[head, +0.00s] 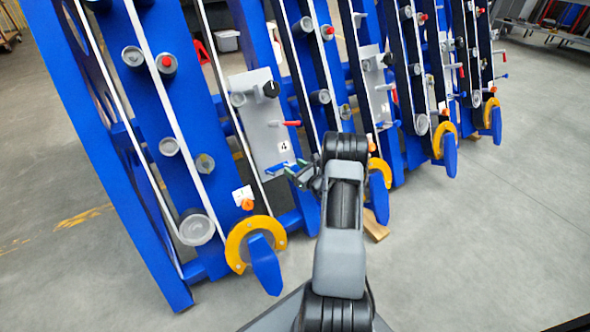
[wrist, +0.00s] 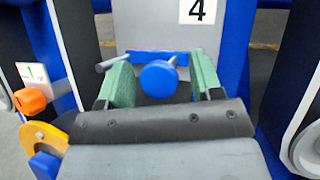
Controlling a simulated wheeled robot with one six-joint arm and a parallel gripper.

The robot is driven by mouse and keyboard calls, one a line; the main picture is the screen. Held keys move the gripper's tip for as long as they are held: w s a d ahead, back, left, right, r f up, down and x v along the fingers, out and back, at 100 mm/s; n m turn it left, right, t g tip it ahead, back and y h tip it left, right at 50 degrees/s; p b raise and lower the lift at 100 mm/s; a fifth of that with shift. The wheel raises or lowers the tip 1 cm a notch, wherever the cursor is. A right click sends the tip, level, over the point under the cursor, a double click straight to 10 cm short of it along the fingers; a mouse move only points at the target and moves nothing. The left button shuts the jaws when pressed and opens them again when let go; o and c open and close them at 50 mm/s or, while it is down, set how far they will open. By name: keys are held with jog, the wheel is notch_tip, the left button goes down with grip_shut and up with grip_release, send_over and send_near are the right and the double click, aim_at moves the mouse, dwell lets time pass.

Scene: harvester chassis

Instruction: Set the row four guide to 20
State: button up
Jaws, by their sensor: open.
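The row four unit is a grey plate (head: 262,125) with a "4" label (wrist: 197,11). A blue guide bar (wrist: 140,54) with a round blue knob (wrist: 158,78) sits low on the plate, below the label. A grey rod end (wrist: 106,64) shows at the bar's left. My gripper (wrist: 162,80) is open, with its green pads left and right of the knob and a gap visible on each side. In the head view my gripper (head: 298,174) is at the plate's lower end. No scale or reading is legible.
A red-handled lever (head: 288,124) and a black knob (head: 271,89) are higher on the plate. Blue frame beams with belts and rollers flank it. A yellow ring with a blue paddle (head: 265,265) is at lower left. Open grey floor lies to the right.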

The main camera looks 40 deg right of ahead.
grip_shut()
jog(key=shift+a, duration=1.05)
grip_release()
jog(key=s+d+p, duration=0.2)
jog(key=s+p, duration=0.1)
jog(key=s, duration=1)
jog(key=shift+s+d+p, duration=0.15)
jog(key=shift+s+p, duration=0.15)
jog(key=shift+p, duration=0.1)
jog(key=shift+r, duration=0.1)
